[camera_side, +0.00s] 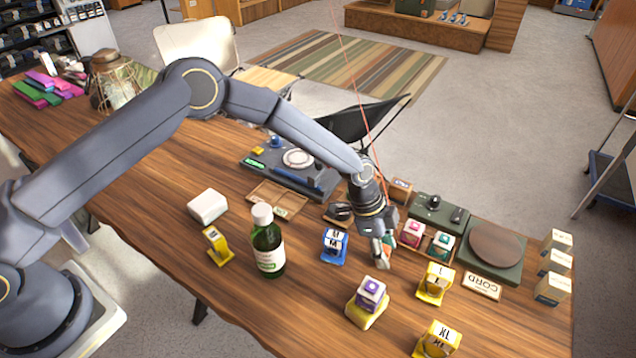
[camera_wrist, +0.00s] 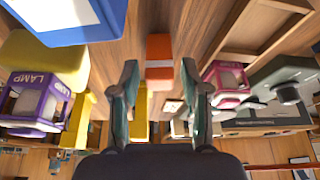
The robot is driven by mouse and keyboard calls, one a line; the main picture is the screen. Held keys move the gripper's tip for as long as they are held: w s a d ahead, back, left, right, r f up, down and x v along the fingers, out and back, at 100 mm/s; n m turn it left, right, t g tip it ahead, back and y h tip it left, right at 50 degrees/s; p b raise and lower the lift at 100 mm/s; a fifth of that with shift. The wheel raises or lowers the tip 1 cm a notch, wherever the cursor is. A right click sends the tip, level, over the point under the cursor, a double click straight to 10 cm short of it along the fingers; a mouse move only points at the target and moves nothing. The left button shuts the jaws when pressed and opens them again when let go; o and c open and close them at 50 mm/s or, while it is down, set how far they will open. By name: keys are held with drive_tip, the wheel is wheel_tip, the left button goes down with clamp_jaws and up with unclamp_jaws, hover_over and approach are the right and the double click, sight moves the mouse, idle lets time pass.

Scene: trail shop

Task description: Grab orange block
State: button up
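The orange block (camera_wrist: 158,48) shows in the wrist view, near the top middle, between my two fingers and beyond their tips. There is a gap on each side of it. My gripper (camera_wrist: 160,76) is open and points towards it, with nothing held. In the side view my gripper (camera_side: 383,252) is low over the table, between the blue box marked M and the pink box. The orange block cannot be clearly made out there; my gripper seems to hide it.
A blue M box (camera_side: 335,246), a purple-and-white box on a yellow base (camera_side: 365,304), a yellow L box (camera_side: 435,283) and a pink box (camera_side: 412,234) surround my gripper closely. A green bottle (camera_side: 267,245) stands to the left. Bare wood lies at the table's front left.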

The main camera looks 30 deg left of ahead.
clamp_jaws()
drive_tip(key=shift+r, duration=0.1)
